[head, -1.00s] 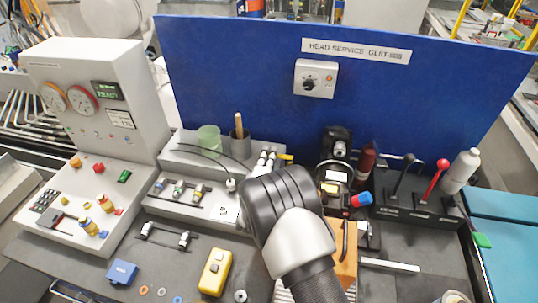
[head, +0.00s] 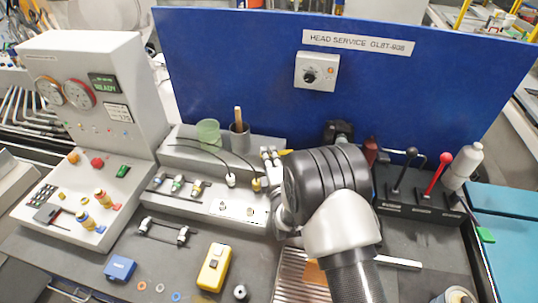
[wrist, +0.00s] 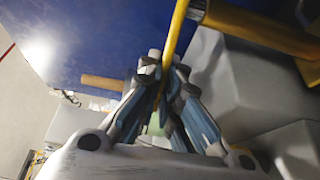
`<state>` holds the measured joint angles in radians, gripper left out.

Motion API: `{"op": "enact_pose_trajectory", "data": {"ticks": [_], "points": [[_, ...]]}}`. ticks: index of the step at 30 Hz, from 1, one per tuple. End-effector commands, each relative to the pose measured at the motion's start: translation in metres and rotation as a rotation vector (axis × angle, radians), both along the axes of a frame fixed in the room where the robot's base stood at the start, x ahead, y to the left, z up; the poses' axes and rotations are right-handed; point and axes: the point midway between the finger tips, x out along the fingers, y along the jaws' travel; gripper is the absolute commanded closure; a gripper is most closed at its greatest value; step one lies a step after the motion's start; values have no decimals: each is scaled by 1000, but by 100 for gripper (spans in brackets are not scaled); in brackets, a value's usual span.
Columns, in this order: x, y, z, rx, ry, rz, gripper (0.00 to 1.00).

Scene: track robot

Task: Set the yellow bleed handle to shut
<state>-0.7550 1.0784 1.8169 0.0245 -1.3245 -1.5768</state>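The yellow bleed handle (wrist: 177,32) is a flat yellow bar at the top of the wrist view. It runs down between the fingers of my gripper (wrist: 166,68), beside a brass-coloured cylinder (wrist: 262,30). My fingertips are close together, one on each side of the bar, and look shut on it. How firmly they touch it is hard to see. In the head view my wrist covers the handle and my fingers, so the handle's full angle is hidden there.
A blue back panel (head: 230,70) stands behind the bench. Grey blocks (wrist: 240,85) lie close to my fingers. A hose panel (head: 160,205) is left of my arm. A black-handled and a red-handled lever (head: 437,175) stand to the right. A yellow box (head: 214,270) lies in front.

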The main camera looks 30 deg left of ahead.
Motion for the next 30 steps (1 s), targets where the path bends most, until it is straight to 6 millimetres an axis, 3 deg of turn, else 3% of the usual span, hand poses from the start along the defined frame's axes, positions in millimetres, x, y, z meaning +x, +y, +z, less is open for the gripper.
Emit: {"op": "enact_pose_trajectory", "data": {"ticks": [11,23,30], "points": [[0,0,0,1,-1,-1,75],[1,2,0,1,-1,-13,74],[7,9,2,1,-2,-133,74]]}}
